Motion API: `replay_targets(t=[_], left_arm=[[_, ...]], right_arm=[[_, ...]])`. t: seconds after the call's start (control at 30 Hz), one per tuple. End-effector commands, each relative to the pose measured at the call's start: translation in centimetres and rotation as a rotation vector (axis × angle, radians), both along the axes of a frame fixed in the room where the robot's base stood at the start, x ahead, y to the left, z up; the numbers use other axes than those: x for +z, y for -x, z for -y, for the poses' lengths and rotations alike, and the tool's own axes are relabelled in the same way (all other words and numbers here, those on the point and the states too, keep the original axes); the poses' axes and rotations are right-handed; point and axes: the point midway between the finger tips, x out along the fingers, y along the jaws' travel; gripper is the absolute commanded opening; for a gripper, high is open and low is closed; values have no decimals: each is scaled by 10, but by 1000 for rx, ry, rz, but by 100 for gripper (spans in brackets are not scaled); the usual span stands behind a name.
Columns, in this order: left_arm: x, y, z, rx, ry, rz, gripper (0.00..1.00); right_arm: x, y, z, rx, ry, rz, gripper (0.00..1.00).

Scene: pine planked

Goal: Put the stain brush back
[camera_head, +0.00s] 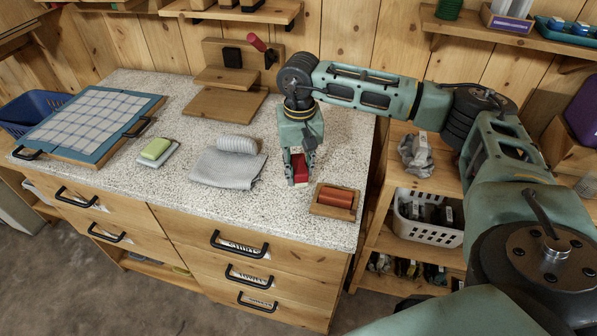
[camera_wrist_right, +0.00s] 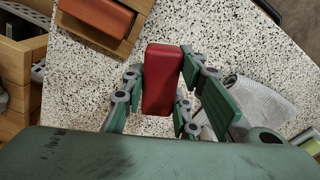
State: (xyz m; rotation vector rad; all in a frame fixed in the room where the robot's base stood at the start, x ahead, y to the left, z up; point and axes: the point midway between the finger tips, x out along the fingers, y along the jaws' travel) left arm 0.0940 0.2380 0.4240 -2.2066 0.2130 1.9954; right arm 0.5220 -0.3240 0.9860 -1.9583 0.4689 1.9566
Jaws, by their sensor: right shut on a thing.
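The stain brush, as I take it, is a red block with rounded edges (camera_head: 300,164). It is between the fingers of my right gripper (camera_head: 297,176), low over the speckled counter; I cannot tell if it touches the top. In the right wrist view the red block (camera_wrist_right: 162,78) stands out between the fingers of the right gripper (camera_wrist_right: 160,95), which is shut on it. Its bristles are hidden. A small wooden tray (camera_head: 322,209) holding an orange-red block (camera_head: 338,197) lies just to the right of the gripper. My left gripper is out of view.
A folded grey cloth (camera_head: 222,172) with a rolled cloth (camera_head: 238,144) lies left of the gripper. A green sponge (camera_head: 155,149), a blue-framed checked board (camera_head: 88,122) and a wooden stand (camera_head: 225,103) are also on the counter (camera_head: 262,213). A shelf with a white basket (camera_head: 428,232) stands right.

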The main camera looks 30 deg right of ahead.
Motion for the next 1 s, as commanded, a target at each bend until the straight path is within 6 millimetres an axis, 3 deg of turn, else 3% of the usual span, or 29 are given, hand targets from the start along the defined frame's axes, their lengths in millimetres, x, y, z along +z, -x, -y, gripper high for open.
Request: replay_targets(t=[0.17, 0.43, 0.83, 0.87, 1.0], left_arm=[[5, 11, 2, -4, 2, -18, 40], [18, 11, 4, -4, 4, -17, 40], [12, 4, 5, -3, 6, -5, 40], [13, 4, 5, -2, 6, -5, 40], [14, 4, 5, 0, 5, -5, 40]], right_arm=[[-9, -6, 1, 0, 1, -4, 3], [-42, -6, 1, 0, 0, -2, 3], [-50, -6, 1, 0, 0, -1, 3], [-49, -6, 1, 0, 1, 0, 29], [-48, -6, 1, 0, 0, -1, 41]])
